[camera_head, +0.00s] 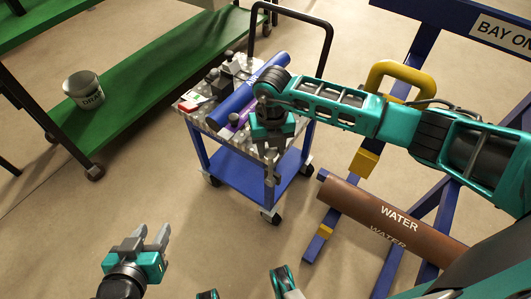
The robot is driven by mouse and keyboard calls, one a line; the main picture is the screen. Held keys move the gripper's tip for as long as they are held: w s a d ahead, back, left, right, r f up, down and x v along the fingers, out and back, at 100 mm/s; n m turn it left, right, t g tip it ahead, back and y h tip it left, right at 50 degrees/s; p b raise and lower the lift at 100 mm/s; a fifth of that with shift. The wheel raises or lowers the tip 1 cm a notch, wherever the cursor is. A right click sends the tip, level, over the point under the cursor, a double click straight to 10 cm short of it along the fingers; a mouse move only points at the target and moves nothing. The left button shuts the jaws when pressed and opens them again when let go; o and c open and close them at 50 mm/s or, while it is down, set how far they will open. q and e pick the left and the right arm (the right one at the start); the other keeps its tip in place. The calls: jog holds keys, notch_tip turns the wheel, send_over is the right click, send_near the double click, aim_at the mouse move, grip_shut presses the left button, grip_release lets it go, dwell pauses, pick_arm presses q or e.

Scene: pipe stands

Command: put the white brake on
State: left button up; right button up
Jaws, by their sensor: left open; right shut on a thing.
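A small white part with red on it (189,104) lies at the left edge of the cart top; I cannot tell whether it is the white brake. My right gripper (271,150) points down over the cart's front right corner. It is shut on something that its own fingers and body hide. My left gripper (150,236) is open and empty, low at the left front, well apart from the cart.
The blue wheeled cart (240,168) carries a blue pipe (248,92), a purple part (238,119) and several grey fittings. A brown WATER pipe (380,209) and blue stand with a yellow clamp (401,75) are right. A DRAIN bucket (84,90) sits on the green shelf (150,80).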

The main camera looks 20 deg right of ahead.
pick_arm(q)
notch_tip(320, 180, up, 2)
jog(key=shift+p, duration=0.8)
pick_arm(e)
jog(key=shift+s+d+f, duration=0.1)
jog(key=shift+s+d, duration=0.9)
jog(key=shift+s, duration=0.2)
pick_arm(q)
jog(key=shift+a, duration=0.1)
pick_arm(e)
jog(key=shift+s+d+f+p, duration=0.3)
jog(key=shift+s+d, duration=0.2)
jog(key=shift+s, duration=0.15)
jog(key=shift+s+d+f+p, duration=0.15)
jog(key=shift+s+d+f, duration=0.15)
jog(key=shift+s+d, duration=0.25)
jog(key=o, duration=0.7)
jog(key=shift+s, duration=0.1)
jog(key=shift+c, duration=0.2)
pick_arm(q)
jog(key=shift+w+r, duration=0.1)
jog(key=shift+r, duration=0.45)
jog(key=shift+s+a+r+y+p, duration=0.25)
jog(key=shift+s+a+r+p, duration=0.4)
jog(key=shift+p, duration=0.9)
jog(key=shift+s+a+r+y+p, duration=0.2)
jog(key=shift+a+p, duration=0.7)
jog(key=shift+p, duration=0.65)
pick_arm(e)
notch_tip(320, 180, up, 7)
